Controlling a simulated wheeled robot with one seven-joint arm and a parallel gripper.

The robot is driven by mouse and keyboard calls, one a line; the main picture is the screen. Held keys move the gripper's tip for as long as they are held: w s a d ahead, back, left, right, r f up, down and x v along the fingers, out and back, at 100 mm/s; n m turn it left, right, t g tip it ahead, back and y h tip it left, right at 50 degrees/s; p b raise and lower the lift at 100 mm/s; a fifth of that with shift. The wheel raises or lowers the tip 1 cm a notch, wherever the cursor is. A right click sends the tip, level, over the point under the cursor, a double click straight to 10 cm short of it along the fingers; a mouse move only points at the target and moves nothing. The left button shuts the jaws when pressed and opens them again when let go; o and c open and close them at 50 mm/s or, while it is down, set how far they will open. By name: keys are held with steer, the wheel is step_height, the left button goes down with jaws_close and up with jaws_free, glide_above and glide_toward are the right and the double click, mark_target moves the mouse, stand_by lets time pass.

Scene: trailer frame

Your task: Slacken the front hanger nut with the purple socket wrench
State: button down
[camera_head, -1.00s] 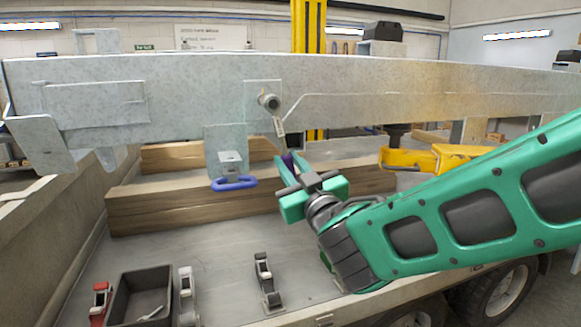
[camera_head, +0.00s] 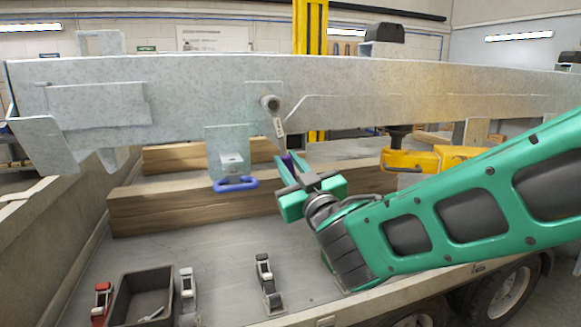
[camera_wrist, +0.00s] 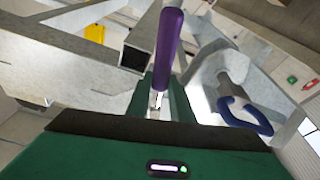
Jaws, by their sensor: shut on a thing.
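My gripper (camera_head: 290,176) is shut on the purple socket wrench (camera_wrist: 168,42), which stands out past the fingers in the wrist view; only a purple sliver of it shows in the head view (camera_head: 289,160). The gripper is right of a grey hanger bracket (camera_head: 226,148) under the long metal beam. A blue loop-shaped piece (camera_head: 236,184) sits at the bracket's foot, and it also shows in the wrist view (camera_wrist: 262,124), right of the wrench. The wrench is apart from the bracket. I cannot clearly make out the nut.
The galvanised beam (camera_head: 200,80) spans the view above timber blocks (camera_head: 180,207). A round stub (camera_head: 269,102) with a hanging tag (camera_head: 280,127) projects from it. A yellow fixture (camera_head: 430,158) is behind my arm. A dark tray (camera_head: 145,290) and lever clamps (camera_head: 268,283) are in front.

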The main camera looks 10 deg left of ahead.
steer(key=shift+w+a, duration=0.35)
steer(key=shift+w, duration=0.15)
steer(key=c, duration=2.2)
jaws_free()
jaws_close()
steer(key=shift+w+d+r+n+g, duration=0.2)
steer(key=shift+w+d+n, duration=0.1)
steer(key=shift+d+n, duration=0.25)
steer(key=shift+w+d+r+n+g, duration=0.15)
steer(key=shift+w+d+n, duration=0.2)
steer(key=shift+n, duration=0.3)
